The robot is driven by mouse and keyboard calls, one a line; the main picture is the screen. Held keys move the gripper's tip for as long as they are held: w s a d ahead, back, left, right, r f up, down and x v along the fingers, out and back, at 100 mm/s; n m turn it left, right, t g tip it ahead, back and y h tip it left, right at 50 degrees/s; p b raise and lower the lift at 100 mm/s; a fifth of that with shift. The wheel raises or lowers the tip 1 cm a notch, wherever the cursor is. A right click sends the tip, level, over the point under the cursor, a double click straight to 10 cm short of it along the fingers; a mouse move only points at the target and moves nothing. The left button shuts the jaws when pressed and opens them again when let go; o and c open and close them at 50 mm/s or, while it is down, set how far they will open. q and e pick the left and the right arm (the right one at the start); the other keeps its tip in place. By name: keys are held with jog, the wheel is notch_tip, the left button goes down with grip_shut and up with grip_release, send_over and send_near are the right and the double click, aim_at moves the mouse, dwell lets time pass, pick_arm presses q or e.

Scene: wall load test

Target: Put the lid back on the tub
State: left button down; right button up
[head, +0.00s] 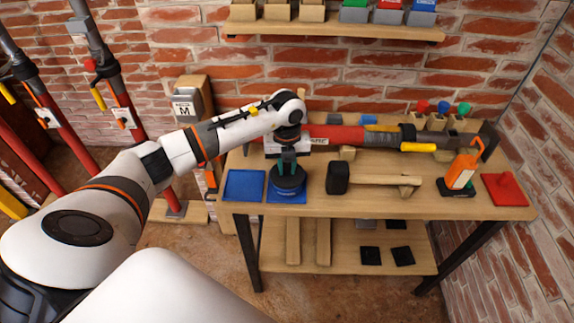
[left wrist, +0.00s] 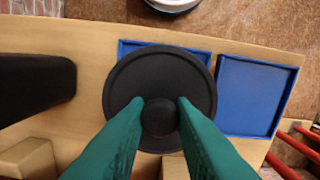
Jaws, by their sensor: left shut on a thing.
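The black round lid (head: 287,181) has a knob, and my left gripper (head: 288,167) is shut on it from above. In the left wrist view the green fingertips (left wrist: 161,103) close on both sides of the knob, and the lid (left wrist: 160,72) shows as a full disc. The tub (head: 289,193), dark with a blue band, is directly under the lid in the head view. Whether the lid rests fully on it or sits slightly above, I cannot tell. The lid hides the tub in the left wrist view. My right gripper is not in view.
A blue tray (head: 271,195) lies under the tub, and an empty blue tray (head: 244,185) is to its left. A black-headed mallet (head: 338,178) lies close to the right. A red and grey tool (head: 340,137) lies behind. An orange bottle (head: 462,168) stands farther right.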

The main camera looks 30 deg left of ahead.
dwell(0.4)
pick_arm(q)
jog(key=c, duration=1.2)
grip_release()
jog(key=shift+o, duration=0.7)
jog(key=o, duration=0.4)
jog(key=shift+r+p, duration=2.4)
jog(key=shift+r, duration=1.1)
